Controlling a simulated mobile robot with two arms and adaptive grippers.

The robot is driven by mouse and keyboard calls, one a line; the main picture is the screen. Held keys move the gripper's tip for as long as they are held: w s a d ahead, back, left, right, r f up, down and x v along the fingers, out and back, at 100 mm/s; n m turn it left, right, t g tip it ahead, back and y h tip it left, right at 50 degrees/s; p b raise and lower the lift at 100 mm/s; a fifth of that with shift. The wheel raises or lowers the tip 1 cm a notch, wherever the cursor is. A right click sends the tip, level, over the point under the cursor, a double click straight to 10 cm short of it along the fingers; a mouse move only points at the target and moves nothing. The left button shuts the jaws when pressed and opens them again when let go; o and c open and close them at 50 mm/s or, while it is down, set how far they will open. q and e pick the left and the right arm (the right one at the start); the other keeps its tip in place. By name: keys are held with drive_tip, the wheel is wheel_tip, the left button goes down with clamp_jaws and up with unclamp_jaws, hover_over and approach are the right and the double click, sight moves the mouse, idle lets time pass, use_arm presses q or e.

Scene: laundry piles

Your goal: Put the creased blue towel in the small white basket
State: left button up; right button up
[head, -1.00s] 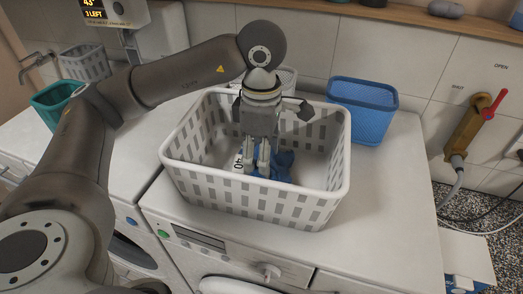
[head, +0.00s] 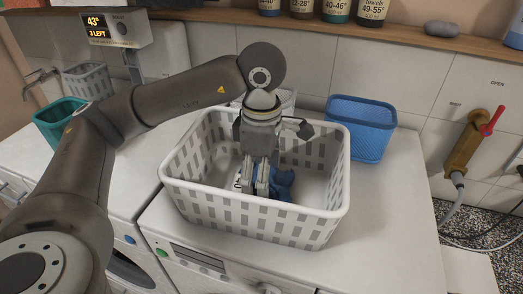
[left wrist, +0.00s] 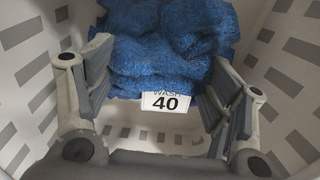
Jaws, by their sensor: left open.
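The blue towel (head: 282,183) lies on the floor of a large white slatted basket (head: 262,208). In the left wrist view the towel (left wrist: 172,45) is rumpled and layered, with a white tag (left wrist: 166,102) reading WASH 40. My left gripper (head: 256,190) points down inside this basket, its fingers partly hiding the towel in the head view. In the wrist view the gripper (left wrist: 157,100) is open, with towel and tag showing between its fingers; I cannot tell whether they touch. A smaller white basket (head: 283,99) stands behind the large one, mostly hidden by my arm. My right gripper is not in view.
A blue basket (head: 358,130) stands behind right. At the back left are a teal bin (head: 58,125) and another white-grey basket (head: 90,78). A red-handled tap (head: 478,135) is on the wall. The white machine top (head: 395,200) right of the large basket is clear.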

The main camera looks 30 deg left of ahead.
use_arm(q)
wheel_tip(320, 180, up, 12)
idle(0.6)
